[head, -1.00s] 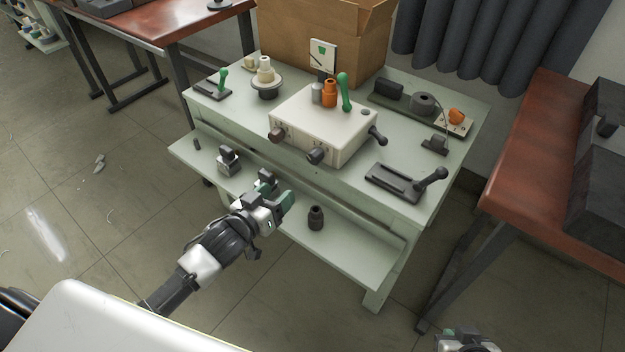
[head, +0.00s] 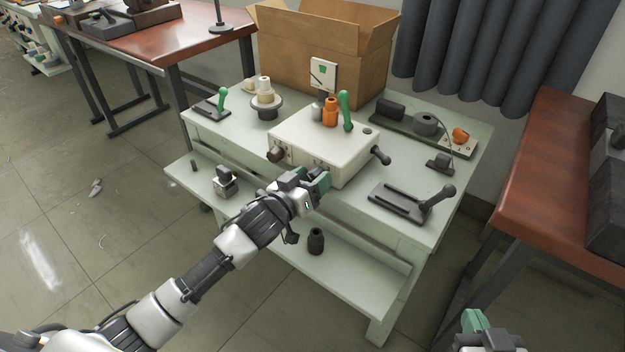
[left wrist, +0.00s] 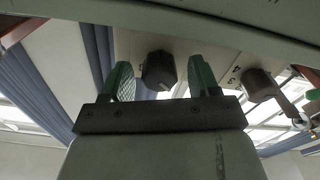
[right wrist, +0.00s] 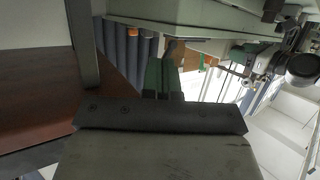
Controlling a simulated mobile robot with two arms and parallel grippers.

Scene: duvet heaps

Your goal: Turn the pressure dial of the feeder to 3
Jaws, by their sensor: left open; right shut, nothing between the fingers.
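The feeder appears to be the pale box (head: 312,148) on the green-grey bench. Its front carries a dark left knob (head: 276,154); a second front knob is hidden behind my left gripper (head: 314,180) in the head view. In the left wrist view, one dark knob (left wrist: 158,70) shows between the two open green fingers, with a visible gap on each side. The other knob (left wrist: 259,85) is to the right, with small digits beside it. I cannot tell either knob's setting or which is the pressure dial. My right gripper (head: 474,320) is shut and empty, low at the right.
A lower shelf (head: 345,275) juts out below my left gripper, with a dark cylinder (head: 316,241) on it. A crank handle (head: 380,155) sticks out of the box's right side. A dark lever fixture (head: 410,202) lies right. A red-brown table (head: 535,170) stands at the right.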

